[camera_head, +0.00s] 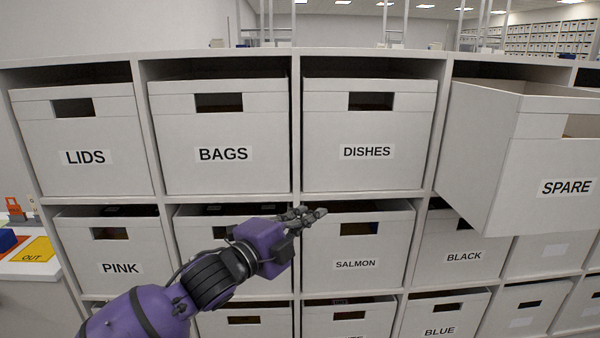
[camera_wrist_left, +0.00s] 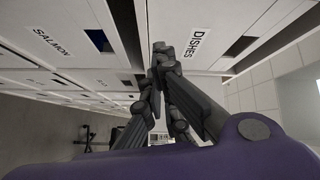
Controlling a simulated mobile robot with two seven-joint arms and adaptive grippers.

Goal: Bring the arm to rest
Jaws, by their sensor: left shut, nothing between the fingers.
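My left arm, purple and black, comes in from the lower left in the head view. Its left gripper (camera_head: 318,212) is shut and empty in front of the shelf, near the gap between the DISHES box (camera_head: 330,121) and the SALMON box (camera_head: 330,235). In the left wrist view the shut fingers (camera_wrist_left: 159,50) point at the shelf front, with the DISHES label to their right and the SALMON label to their left. I cannot tell how far the fingertips are from the boxes. My right gripper is not in view.
The SPARE box (camera_head: 500,125) sticks out of the shelf at the upper right. LIDS (camera_head: 120,130), BAGS (camera_head: 180,125), PINK (camera_head: 80,250), BLACK (camera_head: 490,240) and BLUE (camera_head: 465,309) boxes sit in their bays. A white counter (camera_head: 30,267) with a yellow OUT mat (camera_head: 36,246) stands at left.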

